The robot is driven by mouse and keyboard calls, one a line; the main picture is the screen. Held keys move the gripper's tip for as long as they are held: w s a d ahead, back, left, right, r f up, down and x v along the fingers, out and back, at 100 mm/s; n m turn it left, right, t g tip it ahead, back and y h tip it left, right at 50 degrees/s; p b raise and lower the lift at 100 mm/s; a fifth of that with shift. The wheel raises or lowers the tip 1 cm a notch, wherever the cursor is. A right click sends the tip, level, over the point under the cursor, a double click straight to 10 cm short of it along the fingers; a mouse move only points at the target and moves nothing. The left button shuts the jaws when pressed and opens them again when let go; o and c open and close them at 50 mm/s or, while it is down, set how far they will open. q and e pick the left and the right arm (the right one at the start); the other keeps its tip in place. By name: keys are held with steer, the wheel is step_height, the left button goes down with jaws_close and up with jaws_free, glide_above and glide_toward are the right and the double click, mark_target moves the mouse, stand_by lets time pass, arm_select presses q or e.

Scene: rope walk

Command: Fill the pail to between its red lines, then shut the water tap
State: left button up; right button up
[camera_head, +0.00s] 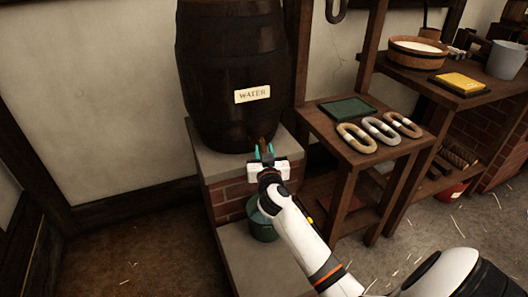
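The dark wooden barrel (232,65) labelled "WATER" stands on a stone-topped brick plinth. The water tap (263,143) shows as a small brown shape low on the barrel's front. My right gripper (264,152) is at the tap, its teal fingertips apart on either side of it. I cannot tell whether they press on it. The green pail (262,228) stands on the lower stone step below the tap, partly hidden by my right arm. Its red lines, its water level and any stream from the tap cannot be made out. My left gripper is not in view.
Right of the barrel, a wooden stand (350,158) holds a dark green slab (347,109) and three rope loops (380,131). Farther right, a bench holds a wooden tub (417,53), a yellow block (459,82) and a grey bucket (506,59). The floor at left is clear.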

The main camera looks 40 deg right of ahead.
steer(key=shift+o, duration=0.5)
steer(key=shift+s+a, duration=0.2)
steer(key=shift+s, duration=0.1)
steer(key=v, duration=1.1)
steer(key=shift+s, duration=0.2)
stand_by(5.9)
